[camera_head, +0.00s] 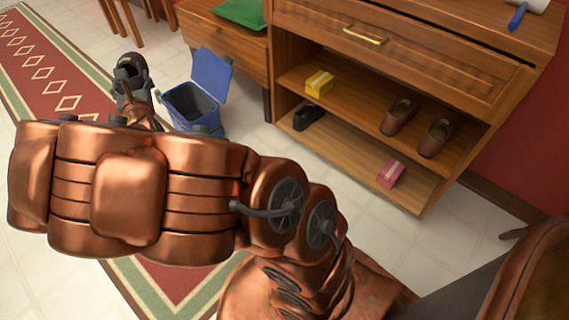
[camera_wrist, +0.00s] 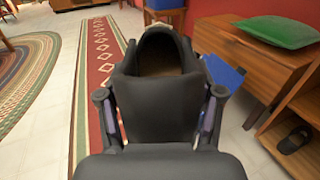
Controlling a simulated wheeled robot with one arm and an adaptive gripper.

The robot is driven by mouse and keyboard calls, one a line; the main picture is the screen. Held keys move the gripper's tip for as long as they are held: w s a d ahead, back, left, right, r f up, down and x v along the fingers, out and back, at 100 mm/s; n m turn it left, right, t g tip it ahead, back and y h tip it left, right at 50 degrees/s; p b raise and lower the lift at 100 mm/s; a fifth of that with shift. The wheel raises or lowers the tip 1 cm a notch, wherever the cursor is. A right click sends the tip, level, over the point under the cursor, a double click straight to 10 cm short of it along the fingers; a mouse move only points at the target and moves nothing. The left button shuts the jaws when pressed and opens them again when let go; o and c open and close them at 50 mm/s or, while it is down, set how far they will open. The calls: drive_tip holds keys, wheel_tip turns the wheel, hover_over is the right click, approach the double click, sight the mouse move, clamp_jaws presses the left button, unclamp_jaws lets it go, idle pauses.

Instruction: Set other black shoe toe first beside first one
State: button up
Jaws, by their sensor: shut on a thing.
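A black shoe (camera_wrist: 158,105) is held between the two fingers of my gripper (camera_wrist: 160,112), its foot opening showing in the wrist view. In the head view the held shoe (camera_head: 131,71) is at the upper left, above the floor and away from the cabinet. My gripper is shut on it and partly hidden behind my arm. The other black shoe (camera_head: 308,117) lies on the lower shelf (camera_head: 345,152) of the wooden cabinet, near its left end. It also shows in the wrist view (camera_wrist: 294,139) at the right edge.
Brown shoes (camera_head: 398,116) and a yellow box (camera_head: 319,83) are on the shelf above. A pink box (camera_head: 391,173) lies on the lower shelf, with bare room left of it. A blue open bin (camera_head: 195,104) stands between the held shoe and the cabinet.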

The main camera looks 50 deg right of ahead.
drive_tip(key=s+d+f+m+g+h, duration=0.1)
drive_tip(key=d+f+m+g+h, duration=0.25)
drive_tip(key=d+f, duration=0.7)
drive_tip(key=d+f+m+g+h, duration=0.3)
drive_tip(key=d+f+h, duration=0.35)
drive_tip(key=f, duration=0.75)
drive_tip(key=s+d+f+m+g+h, duration=0.1)
drive_tip(key=s+d+f+m+g, duration=0.35)
drive_tip(key=s+d+f, duration=0.4)
drive_tip(key=s+d+f+m+g+h, duration=0.1)
drive_tip(key=s+d+f+m+g, duration=0.3)
drive_tip(key=s+f, duration=0.75)
drive_tip(key=shift+n+g, duration=0.5)
drive_tip(key=shift+n, duration=0.3)
drive_tip(key=shift+s+d+f+b, duration=0.1)
drive_tip(key=shift+d+f+b, duration=0.7)
drive_tip(key=shift+d+b, duration=2.5)
drive_tip(key=shift+s+d+f+b, duration=0.1)
drive_tip(key=shift+d+f+b, duration=0.7)
drive_tip(key=shift+d, duration=4.85)
drive_tip(key=shift+d+f+b, duration=0.8)
drive_tip(key=shift+d+b, duration=1.25)
drive_tip(key=shift+d, duration=2.45)
drive_tip(key=shift+f, duration=0.85)
drive_tip(key=shift+a+f, duration=0.1)
drive_tip(key=shift+f, duration=0.2)
drive_tip(key=o, duration=1.5)
